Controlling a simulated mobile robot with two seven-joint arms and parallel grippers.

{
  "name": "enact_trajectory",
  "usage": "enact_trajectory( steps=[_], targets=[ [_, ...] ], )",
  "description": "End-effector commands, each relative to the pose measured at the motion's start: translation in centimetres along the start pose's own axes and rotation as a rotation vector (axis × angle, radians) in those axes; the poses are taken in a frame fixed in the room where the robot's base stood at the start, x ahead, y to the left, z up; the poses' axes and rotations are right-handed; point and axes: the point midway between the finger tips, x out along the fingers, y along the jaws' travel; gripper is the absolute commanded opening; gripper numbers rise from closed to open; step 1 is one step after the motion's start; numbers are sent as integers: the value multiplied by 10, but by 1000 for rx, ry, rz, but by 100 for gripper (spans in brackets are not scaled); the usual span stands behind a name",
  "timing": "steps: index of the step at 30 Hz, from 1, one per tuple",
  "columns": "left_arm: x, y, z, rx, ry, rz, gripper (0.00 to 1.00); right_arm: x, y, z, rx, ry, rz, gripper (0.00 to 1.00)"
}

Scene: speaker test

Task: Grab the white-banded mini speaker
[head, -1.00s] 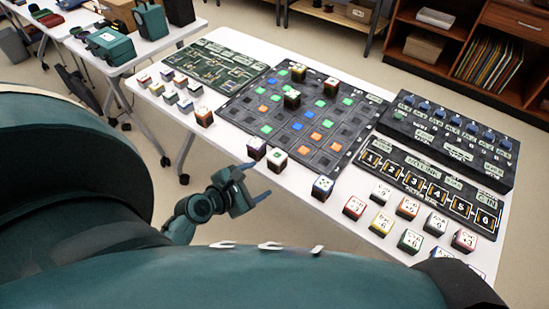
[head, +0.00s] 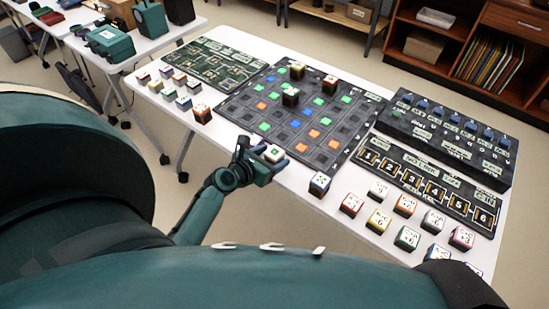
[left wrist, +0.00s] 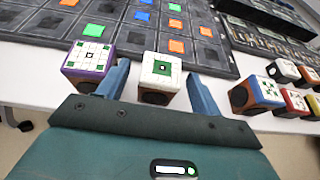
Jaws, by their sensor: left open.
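The white-banded mini speaker (left wrist: 160,78) is a small dark-brown cube with a white band and a white top bearing a green square. It stands upright near the table's front edge, and its top shows in the head view (head: 273,154). My left gripper (head: 263,160) is open at the speaker. In the left wrist view its two blue fingers (left wrist: 160,84) stand on either side of the speaker, with a gap on each side. My right gripper is not in view.
A purple-banded cube (left wrist: 90,60) stands just left of the left finger. A blue-banded cube (left wrist: 256,94) stands to the right, with several more cubes beyond it. The dark grid board (head: 233,112) lies just behind the speaker.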

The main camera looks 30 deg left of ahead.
Motion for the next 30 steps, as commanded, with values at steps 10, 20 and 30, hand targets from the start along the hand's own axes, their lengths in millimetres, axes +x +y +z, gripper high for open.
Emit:
enact_trajectory(
  steps=[10,20,30],
  targets=[
    [36,0,0,1,0,0,65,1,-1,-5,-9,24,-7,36],
    [35,0,0,1,0,1,52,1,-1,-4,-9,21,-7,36],
    [35,0,0,1,0,0,25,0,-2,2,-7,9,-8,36]
  ],
)
